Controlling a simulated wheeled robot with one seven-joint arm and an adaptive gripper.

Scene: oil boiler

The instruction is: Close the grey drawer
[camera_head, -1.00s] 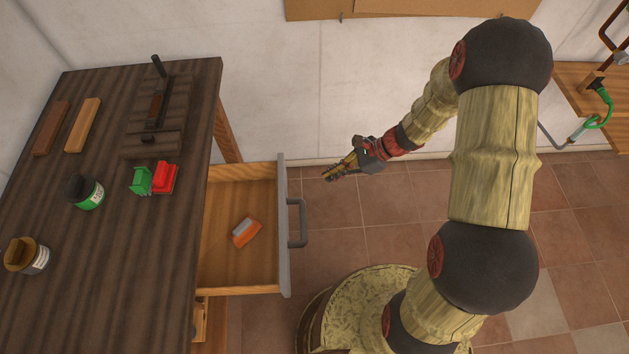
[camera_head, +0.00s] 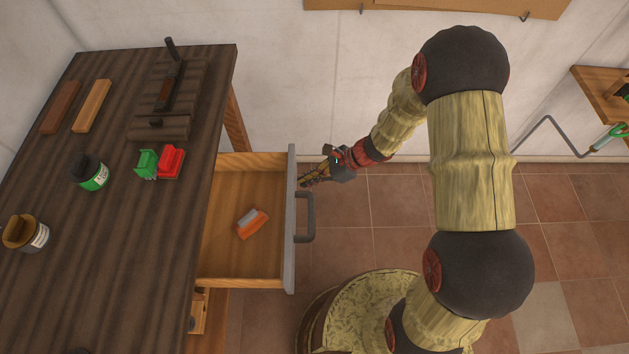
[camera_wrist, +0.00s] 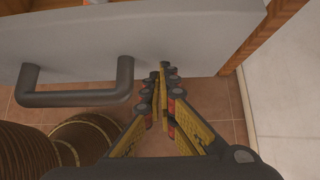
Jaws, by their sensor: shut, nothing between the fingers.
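The grey drawer (camera_head: 290,262) stands pulled out from the right side of the dark wooden table, with its wooden inside in view. Its dark grey handle (camera_head: 309,218) sticks out to the right from the front panel. An orange and grey object (camera_head: 252,223) lies inside it. My gripper (camera_head: 304,182) is shut and empty, at the far end of the drawer front, beyond the handle. In the wrist view the shut fingertips (camera_wrist: 163,68) are close to the grey front panel (camera_wrist: 190,40), right of the handle (camera_wrist: 75,97). I cannot tell whether they touch it.
A wall (camera_head: 340,90) stands behind.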

